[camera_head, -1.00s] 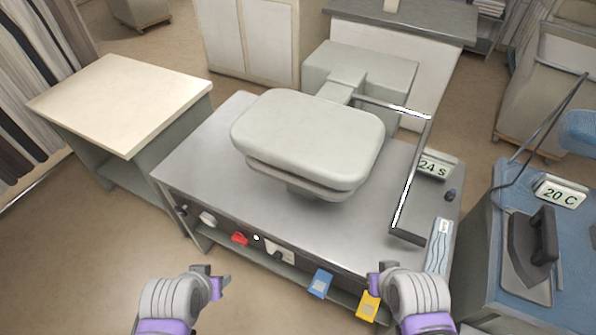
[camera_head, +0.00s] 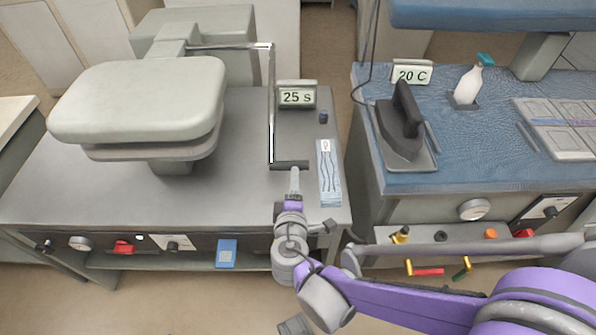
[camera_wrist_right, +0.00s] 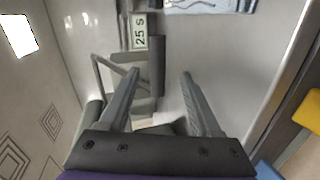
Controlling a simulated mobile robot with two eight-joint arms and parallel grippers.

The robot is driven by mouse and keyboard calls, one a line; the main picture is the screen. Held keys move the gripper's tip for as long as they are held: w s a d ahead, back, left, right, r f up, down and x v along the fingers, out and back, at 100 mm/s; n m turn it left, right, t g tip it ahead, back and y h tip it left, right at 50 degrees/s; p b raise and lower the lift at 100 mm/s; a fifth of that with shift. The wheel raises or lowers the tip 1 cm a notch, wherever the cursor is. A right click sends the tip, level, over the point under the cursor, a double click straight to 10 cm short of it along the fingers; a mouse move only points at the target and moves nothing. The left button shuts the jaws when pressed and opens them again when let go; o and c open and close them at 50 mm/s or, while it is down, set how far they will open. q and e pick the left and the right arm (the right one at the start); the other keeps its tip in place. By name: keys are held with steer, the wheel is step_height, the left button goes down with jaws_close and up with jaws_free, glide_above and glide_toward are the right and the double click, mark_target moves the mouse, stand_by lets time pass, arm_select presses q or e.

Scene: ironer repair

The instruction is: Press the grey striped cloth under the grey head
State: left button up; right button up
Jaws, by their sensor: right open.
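The grey head (camera_head: 140,95) is a thick rounded pad set over a thinner lower pad (camera_head: 165,152) on the press at the left of the head view. I see no grey striped cloth for certain; anything between the pads is hidden. A lever frame (camera_head: 271,110) runs from behind the head to a dark grip (camera_head: 290,165), which also shows in the right wrist view (camera_wrist_right: 157,66). My right gripper (camera_head: 295,177) is close in front of this grip. In the wrist view its open fingers (camera_wrist_right: 160,75) are empty, with the grip just beyond and between them. My left gripper is out of view.
A display (camera_head: 296,97) reads 25 s. A card with wavy lines (camera_head: 329,175) lies right of the grip. To the right, a blue-topped table (camera_head: 450,135) holds an iron (camera_head: 402,122) and a spray bottle (camera_head: 468,83). A gap separates it from the press.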

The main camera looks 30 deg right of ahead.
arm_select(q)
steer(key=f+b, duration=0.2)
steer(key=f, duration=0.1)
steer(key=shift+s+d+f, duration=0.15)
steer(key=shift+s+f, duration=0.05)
arm_select(e)
steer(key=shift+n+t, duration=0.6)
steer(key=shift+n, duration=0.1)
steer(key=x, duration=0.7)
steer(key=a+x, duration=0.1)
steer(key=x, duration=0.3)
steer(key=shift+w+f, duration=0.15)
steer(key=shift+w, duration=0.15)
steer(key=shift+c, duration=0.2)
jaws_close()
